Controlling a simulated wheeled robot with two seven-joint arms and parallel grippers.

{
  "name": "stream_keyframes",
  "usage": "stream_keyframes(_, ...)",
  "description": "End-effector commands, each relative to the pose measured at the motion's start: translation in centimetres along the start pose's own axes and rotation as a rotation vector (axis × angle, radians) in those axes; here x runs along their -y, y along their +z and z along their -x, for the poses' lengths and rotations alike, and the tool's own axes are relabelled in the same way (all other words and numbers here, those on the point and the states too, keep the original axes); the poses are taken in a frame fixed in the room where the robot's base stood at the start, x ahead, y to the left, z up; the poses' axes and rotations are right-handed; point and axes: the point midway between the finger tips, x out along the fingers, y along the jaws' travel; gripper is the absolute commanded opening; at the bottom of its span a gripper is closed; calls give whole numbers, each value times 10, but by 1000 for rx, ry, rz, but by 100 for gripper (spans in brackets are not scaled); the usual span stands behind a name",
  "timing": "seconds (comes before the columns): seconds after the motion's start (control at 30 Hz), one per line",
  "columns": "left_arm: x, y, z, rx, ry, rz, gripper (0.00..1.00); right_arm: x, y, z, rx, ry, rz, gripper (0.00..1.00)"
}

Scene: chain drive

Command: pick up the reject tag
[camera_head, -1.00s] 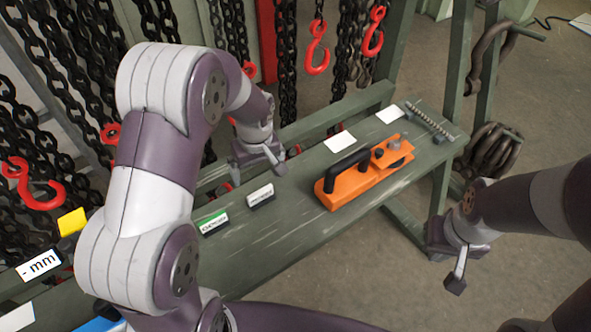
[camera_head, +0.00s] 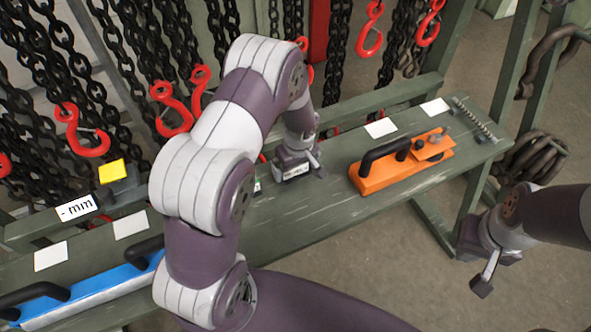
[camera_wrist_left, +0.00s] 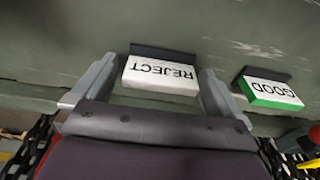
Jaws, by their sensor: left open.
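The reject tag (camera_wrist_left: 160,75) is a white block with black lettering and a dark back piece, lying on the green bench. In the left wrist view it sits between the two fingers of my left gripper (camera_wrist_left: 150,84), which is open, with a finger on either side. In the head view my left gripper (camera_head: 298,168) is low over the bench at the tag (camera_head: 293,171), covering part of it. I cannot tell whether the fingers touch it. My right gripper (camera_head: 485,272) hangs off the bench's right side, and its opening is not clear.
A GOOD tag (camera_wrist_left: 270,93) with a green edge lies beside the reject tag. An orange tool (camera_head: 378,177) with a black handle lies right of my left gripper. A blue tool (camera_head: 103,277) lies at the left. Chains with red hooks (camera_head: 370,30) hang behind the bench.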

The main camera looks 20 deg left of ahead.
Motion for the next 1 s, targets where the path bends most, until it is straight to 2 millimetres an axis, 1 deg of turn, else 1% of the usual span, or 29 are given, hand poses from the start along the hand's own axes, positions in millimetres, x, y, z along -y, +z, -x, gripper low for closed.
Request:
stream_keyframes(0.1,0,0,0,0,0,0,100,0,0,0,0,0,0,0)
stream_keyframes(0.13,0,0,0,0,0,0,97,0,0,0,0,0,0,0)
stream_keyframes(0.17,0,0,0,0,0,0,87,0,0,0,0,0,0,0)
stream_keyframes(0.2,0,0,0,0,0,0,74,0,0,0,0,0,0,0)
stream_keyframes(0.27,0,0,1,0,0,0,54,0,0,0,0,0,0,0)
stream_keyframes(0.3,0,0,1,0,0,0,49,0,0,0,0,0,0,0)
stream_keyframes(0.57,0,0,1,0,0,0,49,0,0,0,0,0,0,0)
stream_keyframes(0.67,-1,-1,6,-2,2,0,49,0,0,0,0,0,0,0)
stream_keyframes(0.77,0,-3,18,-2,2,0,49,0,0,0,0,0,0,0)
stream_keyframes(0.87,-1,-5,36,-4,3,1,49,0,0,-1,0,0,0,0)
stream_keyframes(0.9,-1,-6,45,-4,4,0,49,0,0,-1,0,0,0,0)
stream_keyframes(1.0,-11,16,58,-2,3,-6,49,0,0,-4,0,0,0,0)
